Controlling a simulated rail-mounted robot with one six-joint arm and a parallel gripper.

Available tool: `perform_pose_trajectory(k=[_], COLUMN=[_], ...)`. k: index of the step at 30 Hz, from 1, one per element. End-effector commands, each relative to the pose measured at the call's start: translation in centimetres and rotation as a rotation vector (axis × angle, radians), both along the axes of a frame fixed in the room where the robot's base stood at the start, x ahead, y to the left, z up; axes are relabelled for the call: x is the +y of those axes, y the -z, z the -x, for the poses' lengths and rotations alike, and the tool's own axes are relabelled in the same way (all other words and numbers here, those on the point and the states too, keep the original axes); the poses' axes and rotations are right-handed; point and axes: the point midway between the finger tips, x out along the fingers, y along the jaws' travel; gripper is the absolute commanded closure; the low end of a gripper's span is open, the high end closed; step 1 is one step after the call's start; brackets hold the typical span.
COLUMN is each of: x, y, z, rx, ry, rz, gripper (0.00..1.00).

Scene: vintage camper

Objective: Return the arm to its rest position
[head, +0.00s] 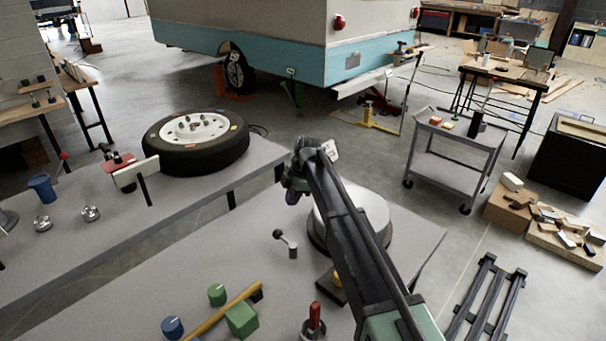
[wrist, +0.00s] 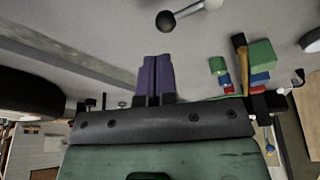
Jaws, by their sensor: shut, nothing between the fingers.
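My arm reaches up from the lower right of the head view, over the near grey bench (head: 200,270). The lever also shows in the head view (head: 292,250), left of my arm.
A round metal plate (head: 376,212) sits partly behind my arm. A wheel (head: 165,151) lies on the far bench. A grey cart (head: 448,180) stands right.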

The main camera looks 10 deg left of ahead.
Motion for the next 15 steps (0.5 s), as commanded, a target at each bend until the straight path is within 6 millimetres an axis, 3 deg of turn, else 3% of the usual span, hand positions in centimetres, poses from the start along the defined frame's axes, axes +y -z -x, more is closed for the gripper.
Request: perform_pose_trajectory(k=[4, 6, 8, 11, 15], x=[0.0, -0.3, -1.6, -7.8, -18.9], y=[0.0, 0.1, 0.2, 0.5, 0.7], z=[0.0, 0.3, 2.3, 8.6, 17.7], rx=[0.022, 0.056, 0.092, 0.143, 0.177], ry=[0.087, 0.251, 0.463, 0.955, 1.608], rz=[0.013, 0.050, 0.101, 0.203, 0.287], gripper=[1.00, 1.00, 1.00, 1.00, 1.00])
